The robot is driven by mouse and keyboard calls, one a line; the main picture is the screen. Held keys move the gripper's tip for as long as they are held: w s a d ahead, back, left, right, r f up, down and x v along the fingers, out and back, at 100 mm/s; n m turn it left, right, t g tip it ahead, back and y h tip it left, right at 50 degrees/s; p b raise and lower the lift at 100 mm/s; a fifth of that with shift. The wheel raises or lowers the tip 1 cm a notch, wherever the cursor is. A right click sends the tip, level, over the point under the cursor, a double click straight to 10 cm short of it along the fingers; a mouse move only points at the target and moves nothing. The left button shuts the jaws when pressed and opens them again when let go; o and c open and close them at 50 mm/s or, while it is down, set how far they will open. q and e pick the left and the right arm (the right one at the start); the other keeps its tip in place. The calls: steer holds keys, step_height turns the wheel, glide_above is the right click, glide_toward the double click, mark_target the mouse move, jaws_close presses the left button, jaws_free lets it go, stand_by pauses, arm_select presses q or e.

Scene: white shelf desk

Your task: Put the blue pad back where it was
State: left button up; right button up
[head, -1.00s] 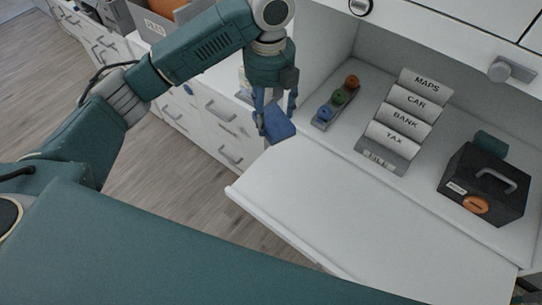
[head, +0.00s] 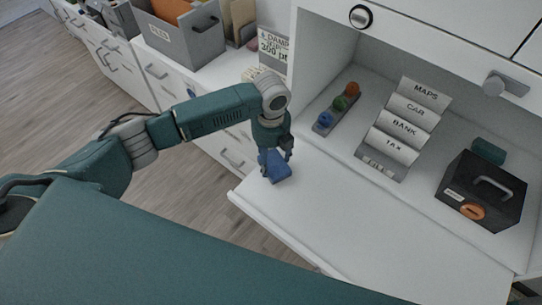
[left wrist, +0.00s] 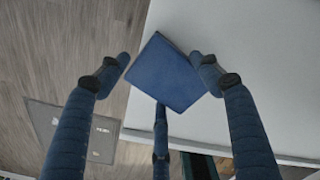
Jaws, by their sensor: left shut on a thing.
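The blue pad (head: 280,173) is a small flat block held in my left gripper (head: 275,155), near the left edge of the white desk flap (head: 350,215). In the left wrist view the pad (left wrist: 168,76) shows tilted between the fingers of the gripper (left wrist: 160,68). It overlaps the flap's edge there, with wood floor on the other side. I cannot tell whether the pad touches the flap. My right gripper is not in view.
On the desk stand a tray of coloured knobs (head: 325,124), a stepped file holder (head: 382,168) with labelled tabs, and a black box (head: 484,190) with a handle. The flap's middle is clear. A grey bin (head: 185,45) stands on the cabinets behind my arm.

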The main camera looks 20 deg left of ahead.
mark_target(271, 161)
arm_select(q)
steer(key=shift+f, duration=0.15)
steer(key=o, duration=1.5)
steer(key=shift+c, duration=0.2)
steer(key=shift+r, duration=0.55)
step_height(271, 161, up, 11)
steer(key=b, duration=0.1)
steer(key=shift+s, duration=0.1)
